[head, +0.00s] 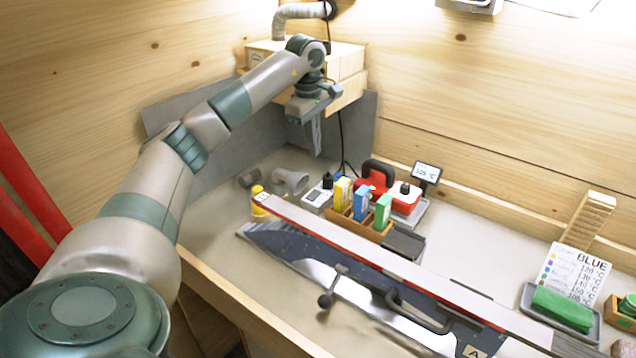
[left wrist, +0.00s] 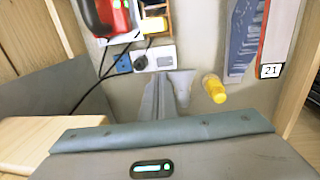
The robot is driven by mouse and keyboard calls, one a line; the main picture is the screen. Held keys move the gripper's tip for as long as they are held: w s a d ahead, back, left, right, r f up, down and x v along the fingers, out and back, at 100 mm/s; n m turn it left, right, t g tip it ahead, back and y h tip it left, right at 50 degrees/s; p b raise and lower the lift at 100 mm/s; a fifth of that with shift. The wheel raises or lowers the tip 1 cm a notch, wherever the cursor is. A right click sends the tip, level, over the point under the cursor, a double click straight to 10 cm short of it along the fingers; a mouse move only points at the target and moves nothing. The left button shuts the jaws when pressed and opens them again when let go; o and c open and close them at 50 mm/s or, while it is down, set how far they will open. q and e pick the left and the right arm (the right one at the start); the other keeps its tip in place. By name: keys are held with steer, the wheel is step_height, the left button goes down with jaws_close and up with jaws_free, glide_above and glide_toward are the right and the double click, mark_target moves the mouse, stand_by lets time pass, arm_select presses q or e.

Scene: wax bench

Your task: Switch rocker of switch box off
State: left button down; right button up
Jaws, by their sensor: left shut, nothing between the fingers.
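The switch box (head: 318,196) appears to be the small white box on the bench, left of the wooden rack, with a black plug standing in it. In the left wrist view the box (left wrist: 151,59) lies beyond my fingers, with a blue part at its left end. I cannot tell which part is the rocker or how it is set. My left gripper (head: 316,152) is shut and empty, pointing down behind the box and above the bench. Its fingers (left wrist: 164,76) also show in the left wrist view, apart from the box.
The wooden rack (head: 352,221) holds coloured blocks, with a red-and-white appliance (head: 403,198) behind. A long ski (head: 330,275) crosses the bench front. A cable hangs behind the box.

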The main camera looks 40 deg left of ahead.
arm_select(q)
steer(key=p, duration=0.6)
glide_toward(319, 193)
steer(key=f, duration=0.5)
steer(key=shift+w, duration=0.25)
steer(key=shift+f, duration=0.35)
steer(key=shift+w+f, duration=0.1)
steer(key=shift+f, duration=0.25)
